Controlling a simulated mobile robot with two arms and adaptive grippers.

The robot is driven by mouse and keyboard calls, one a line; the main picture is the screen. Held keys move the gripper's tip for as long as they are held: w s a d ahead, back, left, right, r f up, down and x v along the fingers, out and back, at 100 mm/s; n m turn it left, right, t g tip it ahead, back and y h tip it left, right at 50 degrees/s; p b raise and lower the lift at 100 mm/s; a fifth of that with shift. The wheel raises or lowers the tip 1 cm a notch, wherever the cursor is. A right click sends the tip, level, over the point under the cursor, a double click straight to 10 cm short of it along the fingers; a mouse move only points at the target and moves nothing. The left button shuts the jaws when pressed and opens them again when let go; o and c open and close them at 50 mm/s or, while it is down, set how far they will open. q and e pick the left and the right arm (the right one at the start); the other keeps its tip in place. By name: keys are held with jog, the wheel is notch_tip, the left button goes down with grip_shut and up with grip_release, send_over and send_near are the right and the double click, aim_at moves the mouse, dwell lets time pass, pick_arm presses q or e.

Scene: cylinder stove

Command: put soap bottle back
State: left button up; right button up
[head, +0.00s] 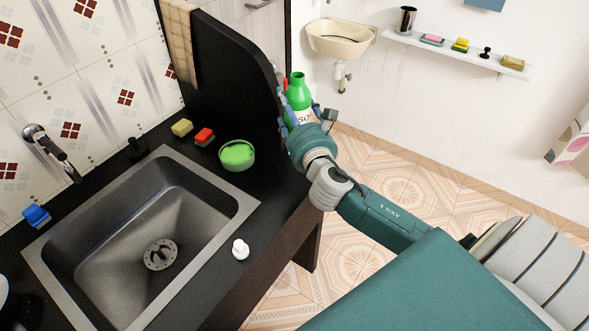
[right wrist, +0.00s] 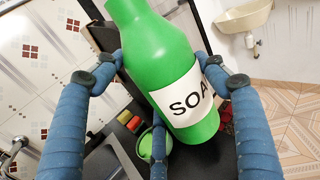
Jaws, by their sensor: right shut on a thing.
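The green soap bottle (head: 298,92) with a white "SOAP" label is in my right gripper (head: 303,121), above the right end of the black counter. In the right wrist view the bottle (right wrist: 160,55) fills the middle, tilted in that picture, with the blue fingers (right wrist: 165,90) on both sides of it. The right gripper is shut on it. The bottle's lower part is hidden behind the gripper in the head view. My left gripper is not in view.
The black counter (head: 270,195) holds a sink (head: 195,215), a green bowl (head: 238,165), sponges (head: 182,128) and a small white object (head: 240,249). A dark panel (head: 225,75) stands behind. A wall shelf (head: 460,53) and basin (head: 340,38) are at the back.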

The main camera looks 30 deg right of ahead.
jog(key=shift+f+b, duration=2.8)
jog(key=shift+f, duration=6.35)
jog(key=shift+f, duration=0.1)
jog(key=o, duration=1.3)
